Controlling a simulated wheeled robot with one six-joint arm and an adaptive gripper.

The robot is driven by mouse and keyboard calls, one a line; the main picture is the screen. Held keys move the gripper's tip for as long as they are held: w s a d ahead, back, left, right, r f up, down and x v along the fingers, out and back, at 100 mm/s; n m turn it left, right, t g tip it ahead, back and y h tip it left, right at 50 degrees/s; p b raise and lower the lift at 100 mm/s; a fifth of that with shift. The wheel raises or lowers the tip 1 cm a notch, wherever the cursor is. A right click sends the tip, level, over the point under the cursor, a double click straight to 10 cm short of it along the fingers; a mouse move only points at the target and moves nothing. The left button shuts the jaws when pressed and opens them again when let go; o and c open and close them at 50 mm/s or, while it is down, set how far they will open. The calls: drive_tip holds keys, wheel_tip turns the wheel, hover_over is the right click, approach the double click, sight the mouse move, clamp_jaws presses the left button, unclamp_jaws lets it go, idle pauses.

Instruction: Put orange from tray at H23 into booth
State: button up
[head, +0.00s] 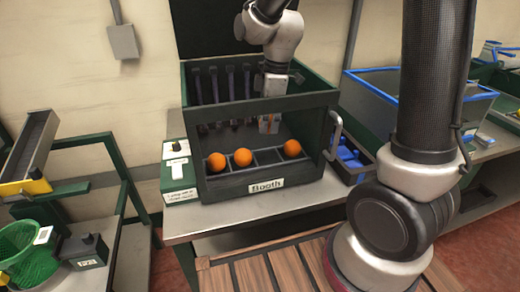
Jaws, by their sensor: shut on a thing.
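The booth (190,188) is a dark green box with an open top and front, labelled "Booth", standing on a grey table. A row of compartments runs along its front floor. One orange (217,162) sits in the leftmost compartment, a second orange (242,157) beside it, and a third orange (292,148) towards the right. The compartment between the second and third looks empty. My gripper (268,124) reaches down through the open top, above that compartment. No tray marked H23 is readable.
A door handle (334,136) sticks out at the booth's right side. A green box with a label (178,172) stands at its left. A green basket (28,256) is at far left. A blue-rimmed bin (380,98) stands at right. A slatted wooden surface (270,272) lies in front.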

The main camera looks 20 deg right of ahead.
wheel_tip(320, 180, down, 10)
drive_tip(key=shift+f, duration=0.1)
idle(0.4)
drive_tip(key=shift+f, duration=0.15)
drive_tip(key=o, duration=1)
drive_tip(key=r, duration=0.4)
drive_tip(key=d+r, duration=0.1)
drive_tip(key=r, duration=0.7)
drive_tip(key=shift+s+d+r, duration=0.1)
drive_tip(key=shift+d+r, duration=0.05)
drive_tip(key=shift+d, duration=0.1)
